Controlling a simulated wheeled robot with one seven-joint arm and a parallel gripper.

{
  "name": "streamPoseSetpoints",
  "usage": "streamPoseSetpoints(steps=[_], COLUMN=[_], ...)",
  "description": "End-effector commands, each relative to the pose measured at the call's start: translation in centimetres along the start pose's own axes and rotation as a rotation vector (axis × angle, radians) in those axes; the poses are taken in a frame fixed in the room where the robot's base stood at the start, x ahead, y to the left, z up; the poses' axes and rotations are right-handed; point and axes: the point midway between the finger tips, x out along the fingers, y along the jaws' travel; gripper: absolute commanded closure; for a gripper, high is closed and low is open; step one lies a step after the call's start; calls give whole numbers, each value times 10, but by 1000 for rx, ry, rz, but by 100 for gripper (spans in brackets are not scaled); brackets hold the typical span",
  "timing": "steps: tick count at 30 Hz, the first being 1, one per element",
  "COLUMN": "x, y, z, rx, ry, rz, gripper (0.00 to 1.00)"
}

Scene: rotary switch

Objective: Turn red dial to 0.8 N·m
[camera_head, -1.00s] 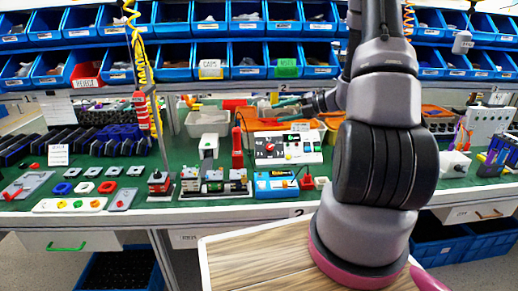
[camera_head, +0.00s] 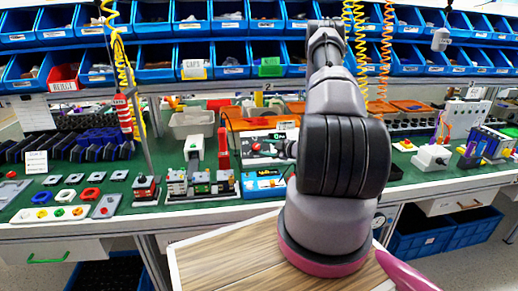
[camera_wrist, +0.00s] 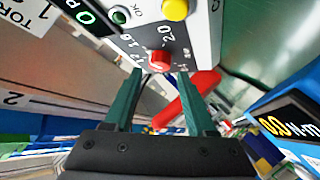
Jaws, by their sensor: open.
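The red dial (camera_wrist: 159,60) sits on a white and dark control panel (camera_wrist: 204,35), with printed scale numbers around it, including 2.0. Its exact pointer setting cannot be read. My gripper (camera_wrist: 161,73) is open, with its two green fingers apart on either side of the dial's lower edge, close to the panel; contact cannot be told.
A blue torque meter (camera_wrist: 283,128) reads 0.0 N·m in the wrist view. A red lever-like part (camera_wrist: 187,98) is close to the right finger. Blue bins (camera_head: 229,62) line the back.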

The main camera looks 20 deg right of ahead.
Motion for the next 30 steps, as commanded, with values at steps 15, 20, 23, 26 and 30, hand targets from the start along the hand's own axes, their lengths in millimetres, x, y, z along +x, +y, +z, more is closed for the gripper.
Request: streamPoseSetpoints(steps=[15,20,23,26,30], x=[44,44,44,44,44], y=[0,0,0,0,1], z=[0,0,0,0,0], rx=[-1,-2,-2,-2,-9], ry=[0,0,0,1,1], rz=[0,0,0,0,-6], gripper=[44,52,90,100,100])
